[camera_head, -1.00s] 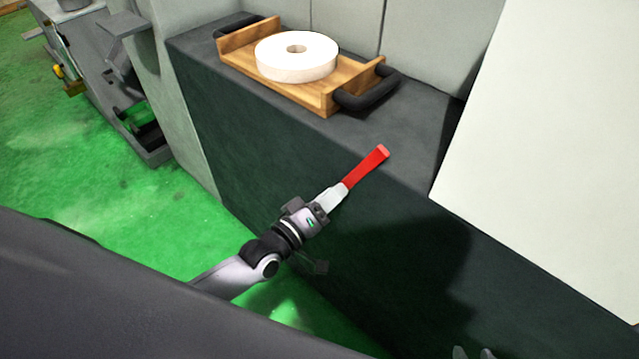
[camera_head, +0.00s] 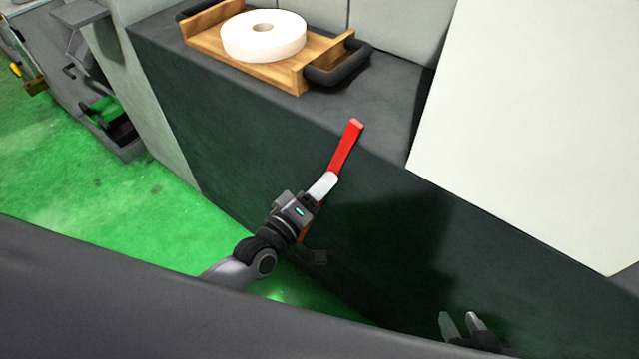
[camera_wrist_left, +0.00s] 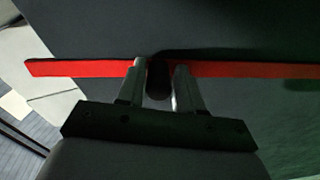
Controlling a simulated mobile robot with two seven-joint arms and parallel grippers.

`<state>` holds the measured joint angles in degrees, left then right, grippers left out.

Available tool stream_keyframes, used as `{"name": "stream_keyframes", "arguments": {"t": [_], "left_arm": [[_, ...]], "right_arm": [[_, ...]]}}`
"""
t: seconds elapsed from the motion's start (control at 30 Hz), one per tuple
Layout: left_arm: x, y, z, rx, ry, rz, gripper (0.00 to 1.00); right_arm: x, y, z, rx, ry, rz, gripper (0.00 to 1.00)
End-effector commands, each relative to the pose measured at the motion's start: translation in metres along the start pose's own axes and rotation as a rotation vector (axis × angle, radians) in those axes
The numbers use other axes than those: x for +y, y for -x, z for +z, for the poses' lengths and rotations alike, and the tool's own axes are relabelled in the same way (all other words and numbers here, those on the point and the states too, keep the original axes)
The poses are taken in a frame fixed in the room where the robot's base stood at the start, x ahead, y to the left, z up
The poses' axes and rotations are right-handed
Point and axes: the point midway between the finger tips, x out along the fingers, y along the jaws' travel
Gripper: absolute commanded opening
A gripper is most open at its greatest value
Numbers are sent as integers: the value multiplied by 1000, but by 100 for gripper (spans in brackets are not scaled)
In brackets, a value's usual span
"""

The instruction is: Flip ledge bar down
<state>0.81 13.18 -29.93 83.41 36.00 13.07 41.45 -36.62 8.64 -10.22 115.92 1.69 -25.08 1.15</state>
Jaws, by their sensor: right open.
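The ledge bar is a long, thin red bar (camera_head: 345,147) beside the dark machine front, slanting up to the right in the head view. In the left wrist view the red bar (camera_wrist_left: 80,68) runs across the picture behind the fingers. My left gripper (camera_head: 324,187) is at the bar. In the wrist view its two fingers (camera_wrist_left: 159,85) stand apart, with a dark rounded piece between them. Whether they grip it or the bar is unclear. My right gripper (camera_head: 462,323) is open, low at the bottom right and away from the bar.
A wooden tray (camera_head: 291,78) with black handles stands on the machine ledge and holds a white grinding wheel (camera_head: 285,44). A large pale panel (camera_head: 530,140) is on the right. Green floor (camera_head: 60,170) lies clear at the left.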

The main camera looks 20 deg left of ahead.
Motion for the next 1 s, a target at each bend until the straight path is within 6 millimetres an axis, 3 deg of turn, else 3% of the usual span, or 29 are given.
{"name": "stream_keyframes", "arguments": {"t": [0.4,0.8,1.0], "left_arm": [[0,4,-2,4,-2,2,53],[0,57,0,1,-1,-1,53],[0,70,0,1,0,1,53]], "right_arm": [[-1,0,-1,2,-8,1,43],[0,2,-2,2,-4,2,43],[0,2,-2,1,0,3,43]]}}
